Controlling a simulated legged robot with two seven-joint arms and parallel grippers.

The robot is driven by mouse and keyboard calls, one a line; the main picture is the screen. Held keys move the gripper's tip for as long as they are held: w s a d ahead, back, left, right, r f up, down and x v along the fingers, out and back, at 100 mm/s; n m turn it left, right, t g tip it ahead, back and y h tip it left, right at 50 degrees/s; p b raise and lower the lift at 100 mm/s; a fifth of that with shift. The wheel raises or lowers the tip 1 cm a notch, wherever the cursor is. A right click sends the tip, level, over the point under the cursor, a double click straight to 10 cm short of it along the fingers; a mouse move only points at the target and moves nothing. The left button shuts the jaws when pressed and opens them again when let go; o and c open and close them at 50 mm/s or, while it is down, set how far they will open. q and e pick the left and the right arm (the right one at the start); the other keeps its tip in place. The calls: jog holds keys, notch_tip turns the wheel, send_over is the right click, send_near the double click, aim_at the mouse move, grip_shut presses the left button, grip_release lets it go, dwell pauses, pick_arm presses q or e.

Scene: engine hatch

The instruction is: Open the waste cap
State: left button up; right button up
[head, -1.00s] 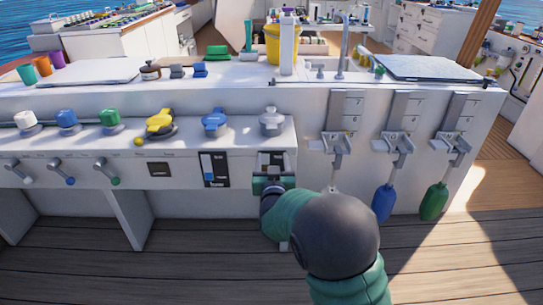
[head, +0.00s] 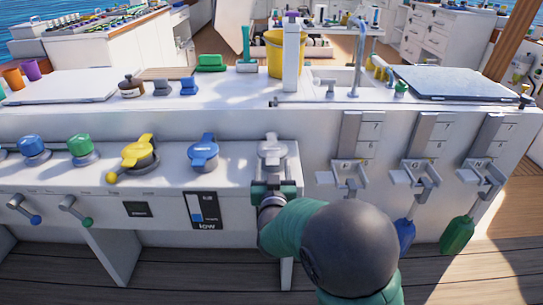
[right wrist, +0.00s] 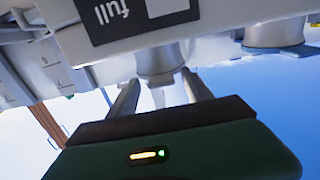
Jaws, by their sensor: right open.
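The grey cap (head: 272,153) sits at the right end of the cap row on the white counter ledge; no label names it as the waste cap. Its round base and narrow handle also show upside down in the right wrist view (right wrist: 157,62). My right gripper (head: 272,176) is open, just in front of the grey cap. In the right wrist view its two fingers (right wrist: 158,84) point toward the cap, one on each side of its handle. I cannot tell whether they touch it. My left gripper is not in view.
A blue cap (head: 203,153) and a yellow cap (head: 138,153) stand left of the grey one. Hinged metal brackets (head: 350,172) line the right panel. A yellow bucket (head: 275,50) stands behind.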

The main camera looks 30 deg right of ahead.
jog(key=shift+w+d, duration=0.1)
jog(key=shift+d, duration=0.05)
jog(key=shift+a+r, duration=0.2)
jog(key=shift+a, duration=0.15)
jog(key=shift+c, duration=0.6)
jog(key=shift+d, duration=0.2)
jog(key=c, duration=0.9)
grip_shut()
jog(key=shift+a+f, duration=0.1)
